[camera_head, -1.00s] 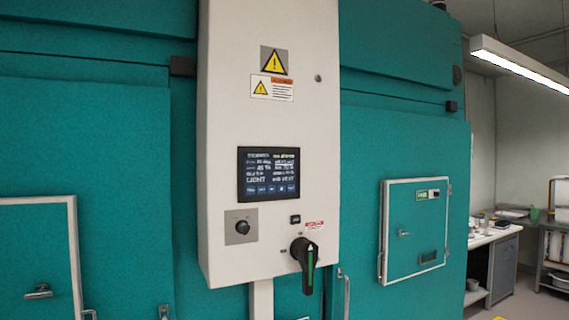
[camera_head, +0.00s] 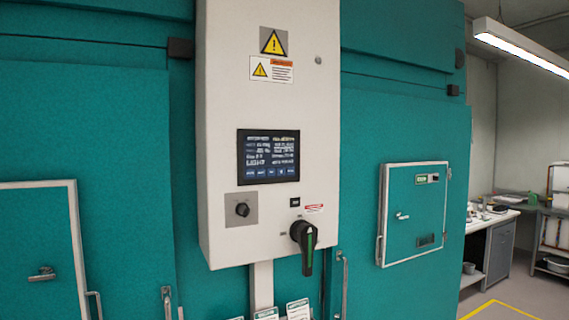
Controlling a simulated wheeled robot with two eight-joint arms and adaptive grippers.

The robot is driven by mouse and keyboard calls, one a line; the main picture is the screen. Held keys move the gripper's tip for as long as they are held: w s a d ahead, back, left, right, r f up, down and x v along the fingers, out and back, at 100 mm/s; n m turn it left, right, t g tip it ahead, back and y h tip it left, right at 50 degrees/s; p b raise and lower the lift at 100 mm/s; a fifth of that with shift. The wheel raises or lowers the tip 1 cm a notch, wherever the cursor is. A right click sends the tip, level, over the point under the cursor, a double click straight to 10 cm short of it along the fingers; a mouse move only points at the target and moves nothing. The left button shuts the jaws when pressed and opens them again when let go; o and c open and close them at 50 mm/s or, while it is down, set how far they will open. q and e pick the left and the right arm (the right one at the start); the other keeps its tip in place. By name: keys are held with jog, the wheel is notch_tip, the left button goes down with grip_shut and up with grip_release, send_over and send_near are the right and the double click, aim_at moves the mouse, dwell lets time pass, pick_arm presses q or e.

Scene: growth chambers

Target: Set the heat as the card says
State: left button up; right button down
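A white control panel (camera_head: 222,110) hangs between teal chamber doors in the head view. Its dark screen (camera_head: 268,156) shows lines of text too small to read. Below the screen is a small black knob (camera_head: 242,209) on a grey plate. A large black rotary handle (camera_head: 305,240) with a green mark points downward at the lower right of the panel. Several cards (camera_head: 298,309) show below the panel at the bottom edge, partly cut off; their text cannot be read. Neither of my grippers is in view.
A small framed hatch (camera_head: 413,214) with a handle is on the right chamber. Another framed hatch (camera_head: 40,245) is at the left. A bench (camera_head: 488,225) and shelves stand at the back right. The floor there has a yellow line (camera_head: 490,305).

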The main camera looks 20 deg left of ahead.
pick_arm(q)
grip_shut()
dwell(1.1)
